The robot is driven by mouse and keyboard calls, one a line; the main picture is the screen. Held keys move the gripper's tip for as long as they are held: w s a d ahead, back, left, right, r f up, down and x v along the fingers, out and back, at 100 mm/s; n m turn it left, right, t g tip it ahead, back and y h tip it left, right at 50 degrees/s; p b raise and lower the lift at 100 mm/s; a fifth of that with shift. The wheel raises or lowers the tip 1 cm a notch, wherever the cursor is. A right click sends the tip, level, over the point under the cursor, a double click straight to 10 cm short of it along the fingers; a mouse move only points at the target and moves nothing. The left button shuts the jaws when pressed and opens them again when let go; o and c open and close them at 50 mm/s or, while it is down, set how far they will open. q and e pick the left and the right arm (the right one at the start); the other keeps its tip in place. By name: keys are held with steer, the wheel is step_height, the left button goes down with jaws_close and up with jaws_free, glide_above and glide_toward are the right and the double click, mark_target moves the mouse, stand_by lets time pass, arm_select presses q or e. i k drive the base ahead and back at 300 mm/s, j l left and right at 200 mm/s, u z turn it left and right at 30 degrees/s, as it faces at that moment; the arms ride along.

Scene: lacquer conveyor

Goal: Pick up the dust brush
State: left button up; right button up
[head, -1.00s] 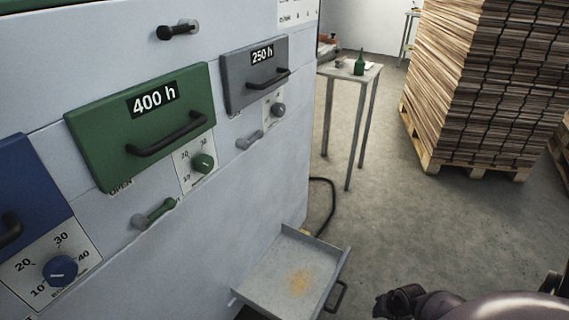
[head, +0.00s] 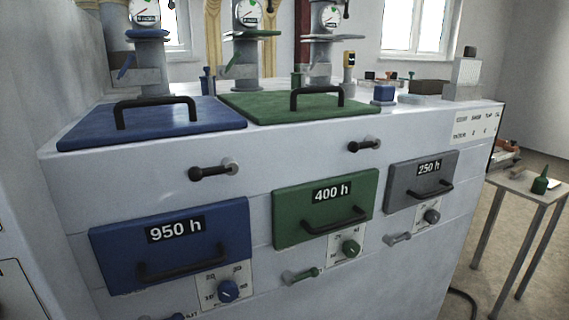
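I cannot make out a dust brush for certain in the head view. Several small items lie on the machine's top at the back right, among them a dark brown block (head: 429,87) and a grey dish-like piece (head: 411,99). They are too small to tell if one is a brush. Neither of my grippers is in view.
The pale machine (head: 330,152) fills the middle. It has a blue lid (head: 150,137), a green lid (head: 270,105) and front panels marked 950 h (head: 125,257), 400 h (head: 290,225) and 250 h (head: 402,195), with protruding handles. Floor shows at the right.

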mark_target(517, 172)
steer(key=z, duration=1.4)
